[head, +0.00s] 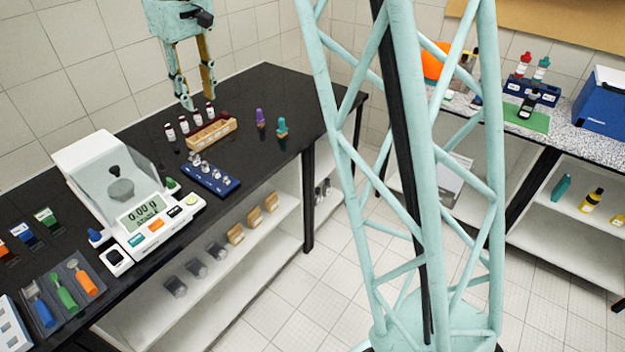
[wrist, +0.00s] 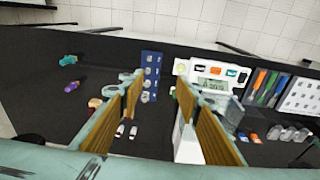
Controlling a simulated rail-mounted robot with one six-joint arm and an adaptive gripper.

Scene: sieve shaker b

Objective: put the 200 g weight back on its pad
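My gripper (head: 199,101) is open and empty above the far part of the black bench, fingers pointing down. In the wrist view its two fingers (wrist: 158,80) are apart with nothing between them. A blue weight pad (head: 226,189) holds several metal weights (head: 205,168); it also shows in the wrist view (wrist: 151,57). The balance (head: 186,212) stands beside it, with a display that seems to read 0.00 g (head: 144,211). A grey round object (head: 121,190) with a dark knob is seen inside its clear shield. I cannot read which weight is the 200 g one.
A wooden rack (head: 212,132) and several red-capped vials (head: 184,125) stand near the gripper. The bench's far right end is clear.

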